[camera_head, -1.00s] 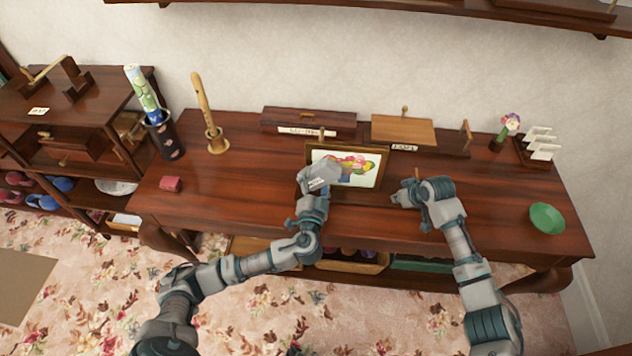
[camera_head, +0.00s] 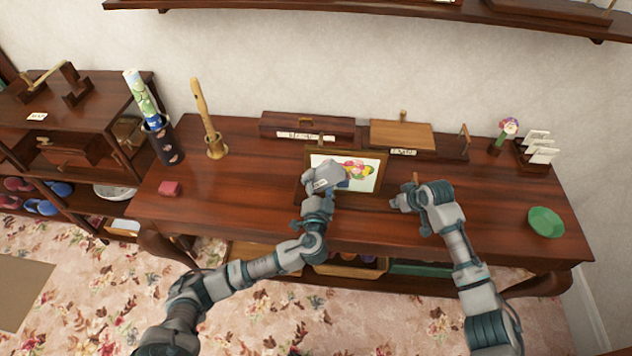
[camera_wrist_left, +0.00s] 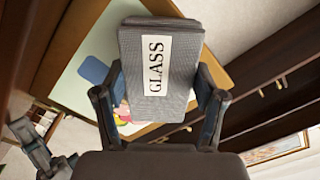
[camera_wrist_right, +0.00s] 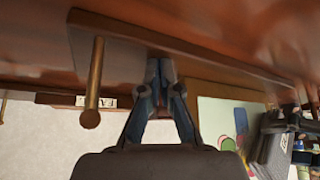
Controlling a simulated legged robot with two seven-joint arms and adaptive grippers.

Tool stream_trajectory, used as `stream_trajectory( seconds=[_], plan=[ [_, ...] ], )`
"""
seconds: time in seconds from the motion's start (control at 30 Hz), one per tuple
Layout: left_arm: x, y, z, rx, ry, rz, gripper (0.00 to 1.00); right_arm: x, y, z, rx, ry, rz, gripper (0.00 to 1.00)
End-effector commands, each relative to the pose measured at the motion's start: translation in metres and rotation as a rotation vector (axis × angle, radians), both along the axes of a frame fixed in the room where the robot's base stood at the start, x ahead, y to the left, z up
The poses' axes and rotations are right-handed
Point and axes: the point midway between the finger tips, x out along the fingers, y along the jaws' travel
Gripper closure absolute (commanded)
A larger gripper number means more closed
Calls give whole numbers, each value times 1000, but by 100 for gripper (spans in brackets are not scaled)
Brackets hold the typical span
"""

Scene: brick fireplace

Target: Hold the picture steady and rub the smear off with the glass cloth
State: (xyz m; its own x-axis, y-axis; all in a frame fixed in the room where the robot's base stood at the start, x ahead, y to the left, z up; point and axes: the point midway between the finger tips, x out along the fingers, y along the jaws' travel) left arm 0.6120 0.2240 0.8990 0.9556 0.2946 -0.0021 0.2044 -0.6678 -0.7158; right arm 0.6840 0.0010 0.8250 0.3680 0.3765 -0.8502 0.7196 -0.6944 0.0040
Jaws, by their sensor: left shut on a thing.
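The picture (camera_head: 368,182) stands upright in a wooden frame on the table and shows a colourful design. In the left wrist view, part of the picture (camera_wrist_left: 88,45) with a blue patch is behind the cloth. My left gripper (camera_head: 321,187) is shut on the grey glass cloth (camera_wrist_left: 185,88), labelled GLASS, in front of the picture's left part. Contact with the glass cannot be told. My right gripper (camera_wrist_right: 161,68) has its fingertips together at the edge of a dark wooden base (camera_wrist_right: 190,48), right of the picture. I cannot make out the smear.
The base bears a wooden peg (camera_wrist_right: 95,80). Wooden boxes (camera_head: 305,125) stand behind the picture. A red block (camera_head: 169,188), a flute on a stand (camera_head: 202,105) and a dark holder (camera_head: 165,145) are left.

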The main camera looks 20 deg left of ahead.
Motion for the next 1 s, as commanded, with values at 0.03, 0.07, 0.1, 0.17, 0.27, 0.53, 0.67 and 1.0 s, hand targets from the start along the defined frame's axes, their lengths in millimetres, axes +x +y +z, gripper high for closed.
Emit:
stream_trajectory(
  seconds=[0.03, 0.07, 0.1, 0.17, 0.27, 0.53, 0.67, 1.0],
  plan=[
    [1, -6, -2, -4, 2, -1, 58, -4, 0, -11, -7, 19, 2, 100],
    [2, -8, -2, -4, 3, -1, 58, -4, 0, -11, -7, 19, 2, 100],
    [3, -12, -2, -3, 3, -1, 58, -4, 0, -11, -7, 19, 2, 100],
    [4, -16, -2, -1, 1, 0, 58, -4, 0, -11, -7, 19, 2, 100],
    [5, -20, -2, -1, 1, 0, 58, -4, 0, -11, -7, 19, 2, 100],
    [11, -36, -2, -2, 1, 0, 58, -4, 0, -11, -8, 19, 2, 100],
    [15, -47, -2, -3, 1, -1, 58, -4, 0, -11, -8, 19, 2, 100],
    [20, -63, -1, -3, 0, -1, 58, -5, 0, -11, -8, 19, 2, 100]
  ],
)
